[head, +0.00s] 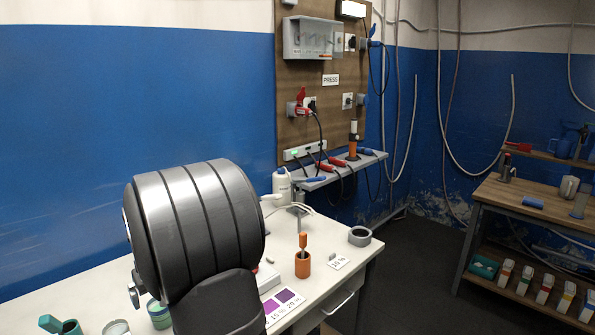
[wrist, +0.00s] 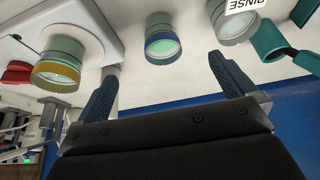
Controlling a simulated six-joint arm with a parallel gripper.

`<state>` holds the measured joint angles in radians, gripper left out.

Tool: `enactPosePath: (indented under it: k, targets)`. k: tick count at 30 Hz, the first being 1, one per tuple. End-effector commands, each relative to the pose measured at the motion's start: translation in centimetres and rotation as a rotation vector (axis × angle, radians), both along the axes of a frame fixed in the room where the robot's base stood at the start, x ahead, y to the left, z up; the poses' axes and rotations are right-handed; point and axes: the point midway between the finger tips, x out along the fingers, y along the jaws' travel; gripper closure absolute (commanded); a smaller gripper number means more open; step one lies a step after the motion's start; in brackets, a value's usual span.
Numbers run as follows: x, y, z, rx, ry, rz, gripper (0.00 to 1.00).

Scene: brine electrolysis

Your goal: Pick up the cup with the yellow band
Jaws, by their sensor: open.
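In the wrist view, the cup with the yellow band (wrist: 57,72) is at the left, a greenish glass cup on or against a white raised slab. My gripper (wrist: 163,88) is open, with nothing between its dark blue fingers. The yellow-band cup is left of the left finger and apart from it. A similar cup with a blue band (wrist: 162,45) lies just beyond the gap between the fingers. In the head view, my dark arm covers the middle of the bench, and I cannot make out the yellow-band cup or the fingers there.
A pale cup (wrist: 235,28) by a RINSE label and a teal cup (wrist: 268,42) with a handled tool are on the right. In the head view, an orange pot (head: 303,265) and a tape roll (head: 360,236) stand on the white bench (head: 335,283).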

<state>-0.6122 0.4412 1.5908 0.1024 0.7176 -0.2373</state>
Motion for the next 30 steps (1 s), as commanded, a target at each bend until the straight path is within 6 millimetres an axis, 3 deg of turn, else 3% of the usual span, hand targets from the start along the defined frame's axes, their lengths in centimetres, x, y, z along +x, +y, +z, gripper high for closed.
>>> enactPosePath:
  k: [8,12,22,26,30]
  targets:
    - [0.0,0.0,0.0,0.000,0.000,0.000,0.00]
    - [0.0,0.0,0.0,0.000,0.000,0.000,0.23]
    - [0.1,-0.1,0.2,-0.001,0.005,-0.019,0.23]
    - [0.8,-0.7,0.9,-0.008,0.030,-0.124,0.23]
    - [2.2,-2.0,2.4,-0.021,0.065,-0.347,0.23]
